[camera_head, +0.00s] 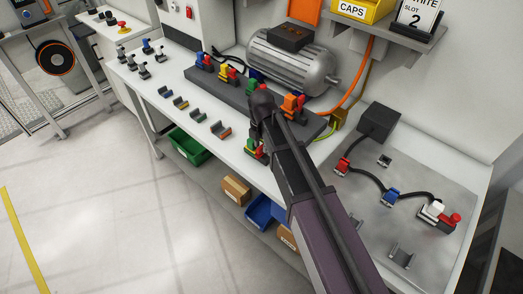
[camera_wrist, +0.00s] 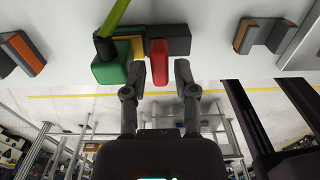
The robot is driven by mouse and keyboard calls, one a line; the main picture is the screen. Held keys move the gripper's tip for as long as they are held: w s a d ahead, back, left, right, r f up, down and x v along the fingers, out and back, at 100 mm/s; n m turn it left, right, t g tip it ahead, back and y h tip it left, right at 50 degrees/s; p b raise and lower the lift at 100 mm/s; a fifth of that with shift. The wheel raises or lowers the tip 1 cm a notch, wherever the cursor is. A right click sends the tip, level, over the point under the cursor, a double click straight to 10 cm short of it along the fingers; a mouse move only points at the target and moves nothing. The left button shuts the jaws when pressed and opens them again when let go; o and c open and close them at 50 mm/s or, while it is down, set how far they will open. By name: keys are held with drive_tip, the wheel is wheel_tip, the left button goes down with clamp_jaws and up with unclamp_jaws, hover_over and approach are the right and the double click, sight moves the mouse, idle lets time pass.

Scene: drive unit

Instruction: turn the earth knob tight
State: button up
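The earth connector shows in the wrist view as a green block (camera_wrist: 110,70) with a yellow piece (camera_wrist: 137,47), a dark body (camera_wrist: 172,35) and a long red knob (camera_wrist: 159,60). A green-yellow cable runs into the green block. My gripper (camera_wrist: 160,70) is open, one finger on each side of the red knob's near end. Gaps show between the fingers and the knob; contact cannot be told. In the head view a green, yellow and red connector (camera_head: 254,149) sits at the bench's front edge, partly hidden by my arm.
A grey motor (camera_head: 292,62) stands behind a dark rail carrying several coloured connectors. Small clips (camera_head: 220,130) lie on the white bench left of my arm. A grey plate with cabled connectors (camera_head: 390,197) lies to the right. Bins (camera_head: 188,147) sit below the bench.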

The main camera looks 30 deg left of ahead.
drive_tip(key=shift+f+b, duration=0.3)
drive_tip(key=shift+f, duration=0.15)
clamp_jaws()
